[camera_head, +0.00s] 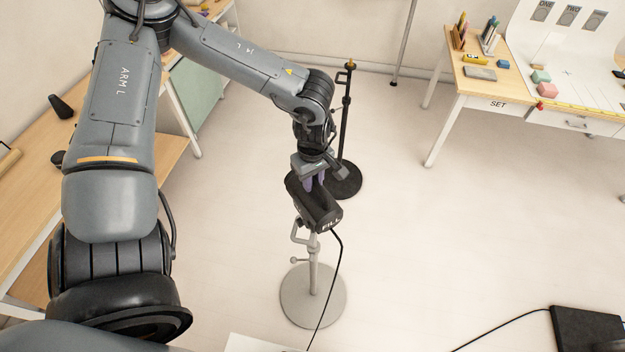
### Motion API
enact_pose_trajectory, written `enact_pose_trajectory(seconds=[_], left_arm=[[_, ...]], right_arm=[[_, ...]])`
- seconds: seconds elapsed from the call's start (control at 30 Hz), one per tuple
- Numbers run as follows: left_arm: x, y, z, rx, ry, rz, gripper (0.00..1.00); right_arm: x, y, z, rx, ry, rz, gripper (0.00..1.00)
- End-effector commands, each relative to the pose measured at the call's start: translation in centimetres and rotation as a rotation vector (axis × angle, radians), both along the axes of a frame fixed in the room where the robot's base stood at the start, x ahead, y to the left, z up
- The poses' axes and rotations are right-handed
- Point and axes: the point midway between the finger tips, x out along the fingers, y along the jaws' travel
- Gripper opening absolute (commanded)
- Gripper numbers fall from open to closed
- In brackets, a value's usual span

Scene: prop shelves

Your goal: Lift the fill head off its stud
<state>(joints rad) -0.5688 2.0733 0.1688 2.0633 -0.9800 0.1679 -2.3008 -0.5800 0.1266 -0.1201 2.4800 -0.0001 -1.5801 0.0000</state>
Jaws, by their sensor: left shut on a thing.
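The fill head (314,207) is a dark box marked FILL, near the middle of the head view. It sits at the top of a light grey stand (313,283) with a round base; a black cable hangs from it. Whether it still touches the stud is hidden under it. My left gripper (316,182) comes down from above and is shut on the fill head, its purple-grey fingers against its top. My right gripper is not in view.
A black stand (346,130) with a round base stands just behind the fill head. A table marked SET (497,103) with coloured blocks is at the upper right. A wooden bench (28,200) runs along the left. A black box (588,328) lies at the lower right. The floor between is clear.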

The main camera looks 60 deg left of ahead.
Motion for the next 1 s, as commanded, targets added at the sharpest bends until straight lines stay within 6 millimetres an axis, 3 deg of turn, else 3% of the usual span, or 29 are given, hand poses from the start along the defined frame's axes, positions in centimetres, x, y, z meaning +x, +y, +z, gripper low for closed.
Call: enact_pose_trajectory(seconds=[0.63,1.0], left_arm=[[0.2,0.0,0.3,0.0,-0.004,-0.001,0.0],[0.2,0.0,1.5,0.001,-0.005,-0.001,0.0]], right_arm=[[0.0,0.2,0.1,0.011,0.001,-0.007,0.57],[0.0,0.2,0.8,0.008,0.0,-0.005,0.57]])
